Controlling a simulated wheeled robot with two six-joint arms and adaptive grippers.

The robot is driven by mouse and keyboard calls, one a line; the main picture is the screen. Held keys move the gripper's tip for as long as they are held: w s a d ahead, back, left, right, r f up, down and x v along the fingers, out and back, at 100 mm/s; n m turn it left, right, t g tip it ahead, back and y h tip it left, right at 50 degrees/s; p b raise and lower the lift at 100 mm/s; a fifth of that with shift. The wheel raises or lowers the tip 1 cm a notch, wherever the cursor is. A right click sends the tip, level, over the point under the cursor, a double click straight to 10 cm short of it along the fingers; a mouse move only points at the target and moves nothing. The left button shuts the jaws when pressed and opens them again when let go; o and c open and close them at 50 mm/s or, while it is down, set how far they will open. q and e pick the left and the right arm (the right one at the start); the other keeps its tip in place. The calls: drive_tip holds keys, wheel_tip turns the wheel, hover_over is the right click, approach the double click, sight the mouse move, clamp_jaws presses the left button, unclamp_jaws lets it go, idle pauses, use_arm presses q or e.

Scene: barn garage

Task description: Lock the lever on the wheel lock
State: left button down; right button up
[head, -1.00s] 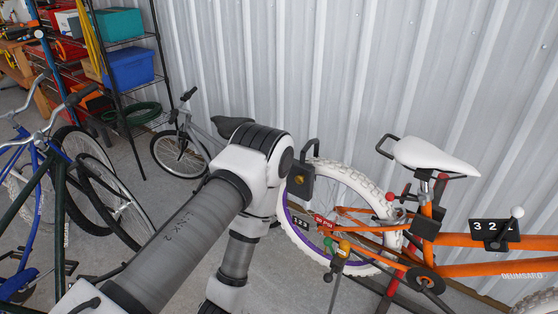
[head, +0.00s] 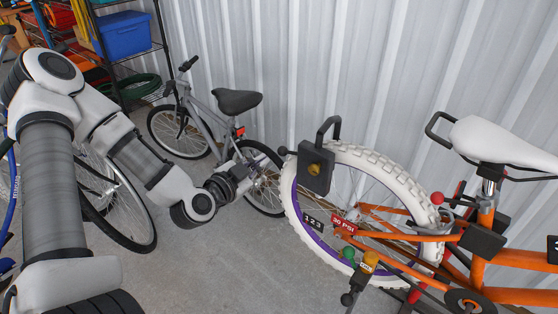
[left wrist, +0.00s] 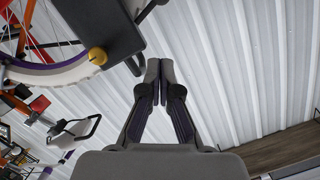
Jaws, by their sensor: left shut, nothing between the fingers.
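The wheel lock (head: 315,172) is a dark box with a yellow knob (head: 313,170) and a black shackle (head: 328,128), at the upper left of the orange bike's rear wheel (head: 390,163). Whether the knob is the lever, I cannot tell. In the left wrist view the lock (left wrist: 98,22) and its yellow knob (left wrist: 97,56) show at the upper left, upside down. My left gripper (head: 250,172) is left of the lock, apart from it. In the left wrist view its fingers (left wrist: 160,68) are shut and empty, pointing toward the wall. My right gripper is not in view.
A grey bike (head: 205,115) stands behind my left gripper. Corrugated wall (head: 365,60) closes the back. A blue bin (head: 122,34) is on the shelf. Floor between is clear.

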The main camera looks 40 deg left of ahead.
sight(283, 152)
use_arm(q)
drive_tip(key=w+a+f+b, duration=0.2)
drive_tip(key=w+f+b, duration=0.2)
drive_tip(key=w+b, duration=0.6)
drive_tip(key=shift+w+f, duration=0.4)
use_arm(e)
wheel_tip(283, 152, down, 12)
use_arm(q)
drive_tip(key=shift+f, duration=0.1)
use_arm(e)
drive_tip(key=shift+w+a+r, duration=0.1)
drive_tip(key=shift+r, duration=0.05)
use_arm(q)
drive_tip(key=shift+w+f, duration=0.1)
drive_tip(key=shift+f, duration=0.15)
drive_tip(key=shift+p, duration=0.3)
drive_tip(key=shift+f, duration=0.2)
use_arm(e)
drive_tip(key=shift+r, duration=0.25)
